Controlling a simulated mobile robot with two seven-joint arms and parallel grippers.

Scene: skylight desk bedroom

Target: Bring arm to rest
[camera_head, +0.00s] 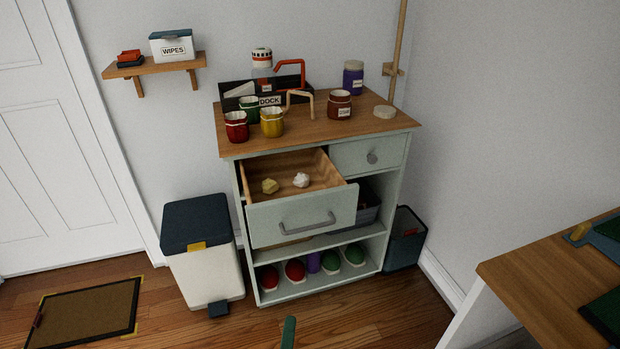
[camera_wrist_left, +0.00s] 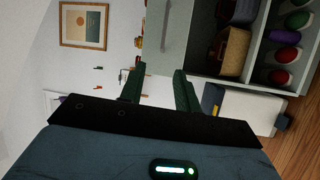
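My left gripper shows only as a dark green tip (camera_head: 288,332) at the bottom edge of the head view, in front of the cabinet and low over the floor. In the left wrist view the two dark green fingers (camera_wrist_left: 159,82) stand apart with nothing held between them. The pale green cabinet (camera_head: 256,272) stands ahead, with its upper left drawer (camera_head: 262,226) pulled open. A yellowish lump (camera_head: 270,186) and a white crumpled lump (camera_head: 301,180) lie in the drawer. My right gripper is not in view.
A pedal bin (camera_head: 203,274) stands left of the cabinet and a small dark bin (camera_head: 405,243) right of it. A wooden desk (camera_head: 540,285) juts in at right. Pots and jars, including a red pot (camera_head: 236,127), crowd the cabinet top. Floor in front is clear.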

